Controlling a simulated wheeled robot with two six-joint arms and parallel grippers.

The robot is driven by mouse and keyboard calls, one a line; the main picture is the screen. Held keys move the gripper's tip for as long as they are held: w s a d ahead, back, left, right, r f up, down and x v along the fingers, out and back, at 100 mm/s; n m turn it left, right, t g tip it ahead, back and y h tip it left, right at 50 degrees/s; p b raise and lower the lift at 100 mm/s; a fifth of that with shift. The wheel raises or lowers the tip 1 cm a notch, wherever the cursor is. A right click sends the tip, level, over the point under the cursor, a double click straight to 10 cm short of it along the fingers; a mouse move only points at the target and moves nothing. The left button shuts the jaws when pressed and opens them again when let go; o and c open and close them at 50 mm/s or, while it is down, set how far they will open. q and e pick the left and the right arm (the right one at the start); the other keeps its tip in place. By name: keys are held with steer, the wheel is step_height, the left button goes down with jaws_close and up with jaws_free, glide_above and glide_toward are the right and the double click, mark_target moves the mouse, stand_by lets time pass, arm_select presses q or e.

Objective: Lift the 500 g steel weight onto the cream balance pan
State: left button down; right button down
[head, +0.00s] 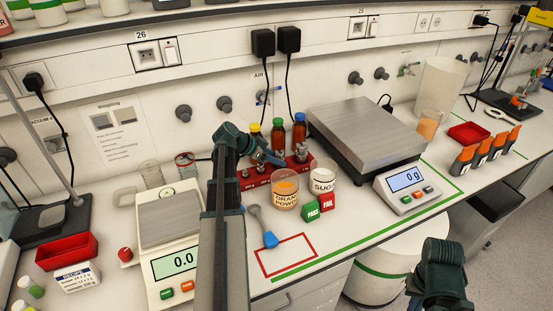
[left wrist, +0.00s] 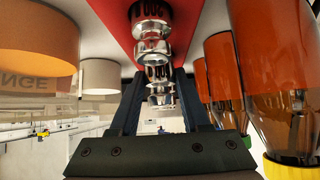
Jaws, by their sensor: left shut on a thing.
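The red weight block (head: 250,184) stands mid-counter, with steel weights on it; one knob (head: 301,147) shows at its right end. My left gripper (head: 277,160) reaches over the block and is shut on a steel weight (left wrist: 157,73), between its fingers in the left wrist view. The gripper and arm hide much of it in the head view. A printed number near it is only partly legible. The cream balance (head: 174,262) stands left of my left arm; its pan (head: 170,226) is bare and its display reads 0.0. My right gripper (head: 441,268) is low at right; its jaws are unclear.
Brown bottles (head: 299,134) stand right behind the block. Cups of orange powder (head: 285,193) and sugar (head: 322,174) stand in front of it. A large steel scale (head: 368,130) fills the right. A red tray (head: 66,251) lies left.

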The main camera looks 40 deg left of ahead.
arm_select(q)
steer(key=shift+r, duration=0.2)
steer(key=shift+r+p, duration=0.95)
steer(key=shift+p, duration=0.15)
